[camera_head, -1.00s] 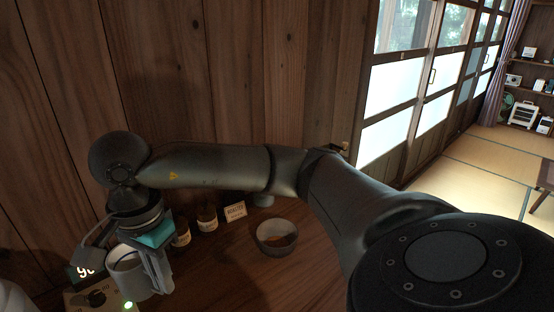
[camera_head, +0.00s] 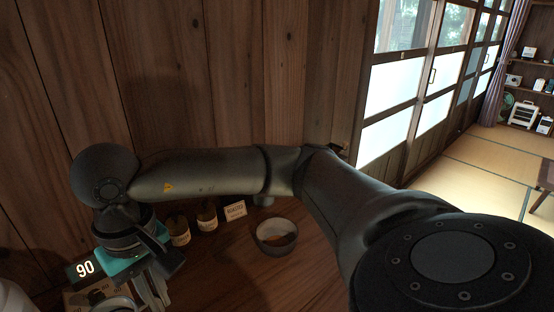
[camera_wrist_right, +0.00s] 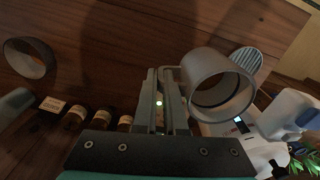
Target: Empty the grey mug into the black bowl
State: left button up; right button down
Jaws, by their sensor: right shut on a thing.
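My right gripper (camera_wrist_right: 167,100) is shut on the grey mug (camera_wrist_right: 196,65), gripping it at its handle side. In the right wrist view the mug's open mouth faces the camera; I cannot make out any contents. In the head view my gripper (camera_head: 152,288) is at the lower left, and only a little of the mug shows at the bottom edge. My left gripper is not in view.
Small labelled bottles (camera_head: 180,236) and a small card sign (camera_head: 235,211) line the wall behind. The counter (camera_head: 235,275) between gripper and bowl is clear.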

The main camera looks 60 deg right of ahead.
aim_at(277, 237)
jog(key=l, duration=1.45)
